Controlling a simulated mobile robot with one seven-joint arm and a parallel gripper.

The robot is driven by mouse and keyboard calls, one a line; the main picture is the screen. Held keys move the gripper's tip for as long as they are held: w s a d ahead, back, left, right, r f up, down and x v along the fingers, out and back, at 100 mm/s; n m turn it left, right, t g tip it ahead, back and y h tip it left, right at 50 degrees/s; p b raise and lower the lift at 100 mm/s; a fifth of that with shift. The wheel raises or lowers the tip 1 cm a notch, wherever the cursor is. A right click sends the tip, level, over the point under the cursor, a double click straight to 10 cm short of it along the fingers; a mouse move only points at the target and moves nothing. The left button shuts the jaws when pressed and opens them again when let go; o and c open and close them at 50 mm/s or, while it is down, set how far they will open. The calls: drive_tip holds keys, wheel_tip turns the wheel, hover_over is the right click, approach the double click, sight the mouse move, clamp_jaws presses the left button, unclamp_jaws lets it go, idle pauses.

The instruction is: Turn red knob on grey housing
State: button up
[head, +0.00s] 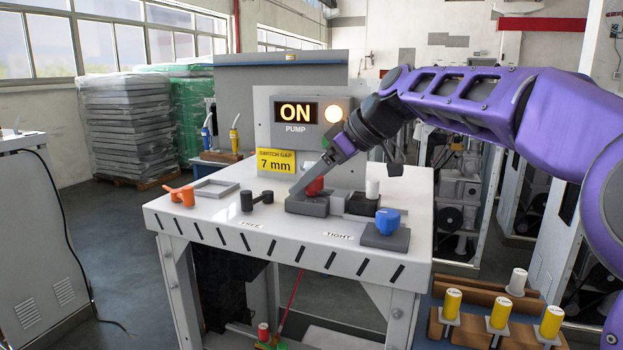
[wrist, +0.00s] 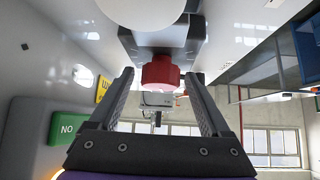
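The red knob (head: 315,187) sits on the low grey housing (head: 306,207) near the middle of the table, partly hidden behind my gripper (head: 298,192) in the head view. In the wrist view the red knob (wrist: 160,74) shows between the two fingertips of my gripper (wrist: 158,80). A gap shows on each side of the knob, so the gripper is open and not holding it. I cannot tell how deep the fingertips reach around the knob.
A blue knob (head: 387,221) on its own grey base stands to the right. A black handle (head: 257,199) and an orange one (head: 180,195) are to the left. The pump panel (head: 295,115) reads ON, with a lit lamp.

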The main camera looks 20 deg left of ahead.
clamp_jaws()
drive_tip(key=shift+s+f+m+t+b, duration=0.1)
drive_tip(key=shift+f+m+t+b, duration=0.05)
drive_tip(key=shift+m+t+b, duration=0.65)
drive_tip(key=shift+r+m+t+h, duration=0.2)
drive_tip(key=shift+m+t+h, duration=0.35)
drive_tip(key=shift+m, duration=0.55)
drive_tip(key=shift+m+t+h, duration=0.25)
drive_tip(key=shift+m+t, duration=0.2)
drive_tip(key=shift+m, duration=0.25)
drive_tip(key=shift+o, duration=0.2)
unclamp_jaws()
